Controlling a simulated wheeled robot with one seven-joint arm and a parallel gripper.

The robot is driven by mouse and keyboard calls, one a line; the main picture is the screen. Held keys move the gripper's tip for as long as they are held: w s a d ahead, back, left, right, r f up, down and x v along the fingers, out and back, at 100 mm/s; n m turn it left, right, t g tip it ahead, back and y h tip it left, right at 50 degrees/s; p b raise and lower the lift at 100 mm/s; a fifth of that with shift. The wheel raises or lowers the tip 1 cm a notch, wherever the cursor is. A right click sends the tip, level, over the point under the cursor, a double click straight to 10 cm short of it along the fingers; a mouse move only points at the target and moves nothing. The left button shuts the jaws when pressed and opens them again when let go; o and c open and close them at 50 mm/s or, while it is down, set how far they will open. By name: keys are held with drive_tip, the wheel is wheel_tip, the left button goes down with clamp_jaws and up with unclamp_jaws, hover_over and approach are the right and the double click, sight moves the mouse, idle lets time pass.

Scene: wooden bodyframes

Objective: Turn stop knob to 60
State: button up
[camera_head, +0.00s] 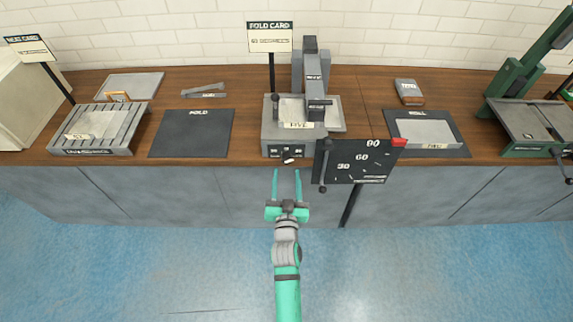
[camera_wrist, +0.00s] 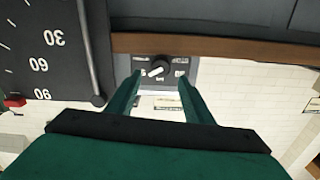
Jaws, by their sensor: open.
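The stop knob (camera_wrist: 158,68) is a dark round knob with a white pointer on the small front panel of the grey bending machine (camera_head: 270,133). The wrist view is upside down, and the pointer tilts to its lower left; the labels around it are too small to read surely. The knob also shows in the head view (camera_head: 289,160). My gripper (camera_head: 286,172) is open and empty, in front of the panel. In the wrist view its green fingers (camera_wrist: 160,77) stand either side of the knob, with no clear contact.
A black dial board (camera_head: 362,164) marked 30, 60 and 90, with a red marker (camera_head: 399,142) near 90, stands just right of my gripper. A fold card (camera_head: 270,37) stands behind. A black mat (camera_head: 190,134) lies left. The floor in front is clear.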

sight(287, 161)
drive_tip(key=shift+w, duration=2.75)
drive_tip(key=c, duration=1)
